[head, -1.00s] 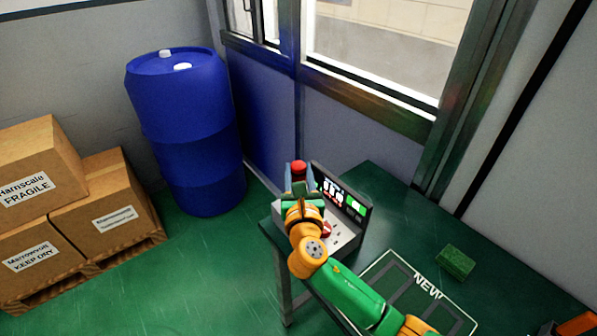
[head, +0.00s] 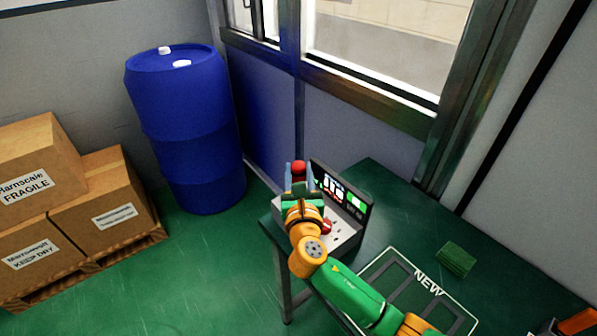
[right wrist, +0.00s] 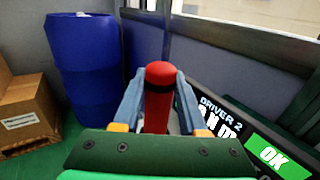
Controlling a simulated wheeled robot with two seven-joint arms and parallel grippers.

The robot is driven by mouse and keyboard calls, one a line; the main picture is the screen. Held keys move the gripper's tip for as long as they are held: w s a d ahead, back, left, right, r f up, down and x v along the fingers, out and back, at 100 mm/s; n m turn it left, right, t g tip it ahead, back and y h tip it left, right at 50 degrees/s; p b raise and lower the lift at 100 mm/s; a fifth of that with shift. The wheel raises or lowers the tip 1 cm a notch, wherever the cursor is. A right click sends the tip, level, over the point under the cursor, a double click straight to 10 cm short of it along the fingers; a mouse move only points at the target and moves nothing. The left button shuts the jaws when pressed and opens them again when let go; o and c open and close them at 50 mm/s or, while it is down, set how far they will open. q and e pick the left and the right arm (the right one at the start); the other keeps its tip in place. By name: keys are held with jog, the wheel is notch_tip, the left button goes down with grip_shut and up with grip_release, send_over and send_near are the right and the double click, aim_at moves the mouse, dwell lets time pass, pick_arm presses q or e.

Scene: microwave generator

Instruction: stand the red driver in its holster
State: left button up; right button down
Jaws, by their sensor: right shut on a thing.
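My right gripper (head: 299,180) is shut on the red driver (head: 299,166), which stands about upright between the blue-grey fingers. In the right wrist view the driver (right wrist: 159,78) is red with a black band, and the fingers (right wrist: 157,88) close on both sides of it. Its lower end is hidden behind the gripper. Just right of the gripper is a grey station (head: 343,232) with a dark display (head: 342,191) and a red part (head: 326,226) on its top. The wrist view shows "DRIVER 2" and a green "OK" on the display (right wrist: 235,145). I cannot make out the holster.
The green table (head: 400,215) carries a marked "NEW" area (head: 385,262) and a green block (head: 456,260). An orange object (head: 580,321) is at the bottom right.

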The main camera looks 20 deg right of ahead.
jog(key=shift+f, duration=0.1)
jog(key=shift+c, duration=1.9)
grip_release()
jog(key=v, duration=0.7)
jog(key=shift+s+f, duration=0.1)
jog(key=shift+s, duration=0.05)
jog(key=shift+f, duration=0.1)
